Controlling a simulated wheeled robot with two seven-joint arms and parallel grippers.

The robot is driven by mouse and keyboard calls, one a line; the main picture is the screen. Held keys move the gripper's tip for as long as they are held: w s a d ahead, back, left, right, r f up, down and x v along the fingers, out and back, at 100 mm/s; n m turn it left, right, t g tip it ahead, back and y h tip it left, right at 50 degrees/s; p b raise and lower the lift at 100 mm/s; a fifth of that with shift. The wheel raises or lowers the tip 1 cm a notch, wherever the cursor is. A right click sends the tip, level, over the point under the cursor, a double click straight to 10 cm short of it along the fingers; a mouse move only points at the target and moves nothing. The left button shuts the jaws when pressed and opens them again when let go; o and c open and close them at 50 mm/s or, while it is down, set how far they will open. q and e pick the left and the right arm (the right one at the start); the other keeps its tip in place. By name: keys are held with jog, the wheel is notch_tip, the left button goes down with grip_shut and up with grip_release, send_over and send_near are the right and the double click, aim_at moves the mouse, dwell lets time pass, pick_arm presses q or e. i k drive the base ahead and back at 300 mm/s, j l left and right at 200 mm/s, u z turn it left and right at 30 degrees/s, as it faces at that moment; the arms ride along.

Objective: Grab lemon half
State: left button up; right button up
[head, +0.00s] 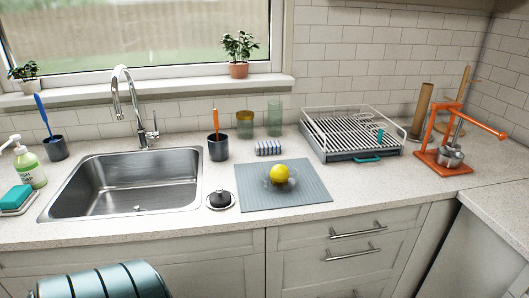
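A yellow lemon piece (279,173) sits in or on a small clear glass dish (268,183). I cannot tell from this angle whether it is a half or whole. The dish stands on a grey-blue ribbed mat (306,194) on the counter, right of the sink. Neither gripper shows in the head view. A teal and dark rounded shape at the bottom left edge is well apart from the lemon.
A steel sink (130,187) with a tall faucet (132,98) is at left. A black-knobbed lid (220,199) lies left of the mat. A dish rack (350,135) and an orange press (450,140) stand at right. The mat's right side is clear.

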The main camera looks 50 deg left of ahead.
aim_at(279, 173)
jog(key=i+l+u, duration=0.2)
jog(key=u, duration=0.25)
jog(key=i+l+u, duration=0.3)
jog(key=u, duration=0.15)
jog(key=i+l+u, duration=0.3)
jog(key=l+u, duration=0.15)
jog(key=i+l+u, duration=0.2)
jog(key=l, duration=0.15)
